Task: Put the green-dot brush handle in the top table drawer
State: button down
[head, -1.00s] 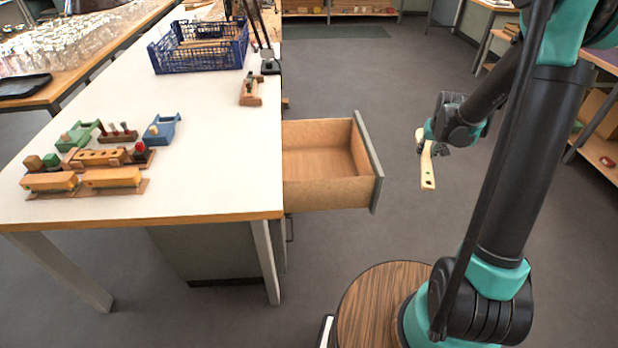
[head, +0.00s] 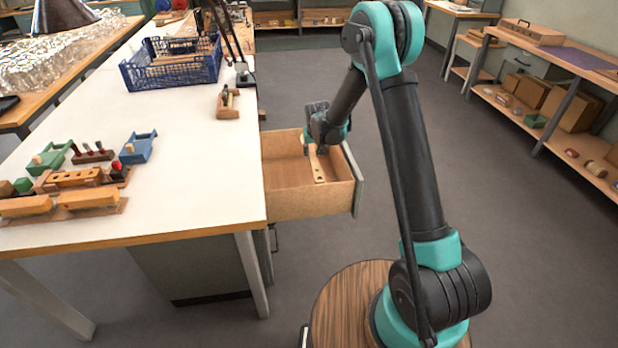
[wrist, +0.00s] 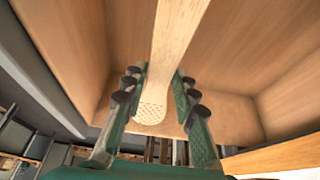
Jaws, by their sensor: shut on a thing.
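The top table drawer (head: 305,207) is pulled open from the right side of the white table. My gripper (head: 317,149) is over the drawer's opening, shut on a pale wooden brush handle (head: 319,172). The handle hangs down from it inside the drawer's outline; I cannot tell whether it touches the drawer bottom. In the wrist view, the handle (wrist: 177,45) runs between the two fingers (wrist: 158,108), with a patch of small holes at its near end. The drawer's wooden inside (wrist: 240,50) lies beyond it. No green dot shows on the handle.
The white table (head: 190,170) holds wooden blocks and trays (head: 75,180) at the left, a blue crate (head: 170,65) farther back, and a small wooden holder (head: 228,104) near its right edge. Open floor (head: 500,230) lies to the right of the drawer.

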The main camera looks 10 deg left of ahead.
aim_at(312, 179)
notch_tip(312, 179, down, 13)
jog(key=shift+d+r, duration=0.1)
jog(key=shift+r, duration=0.1)
dwell(0.3)
jog(key=c, duration=1.2)
grip_release()
jog(key=shift+f, duration=0.1)
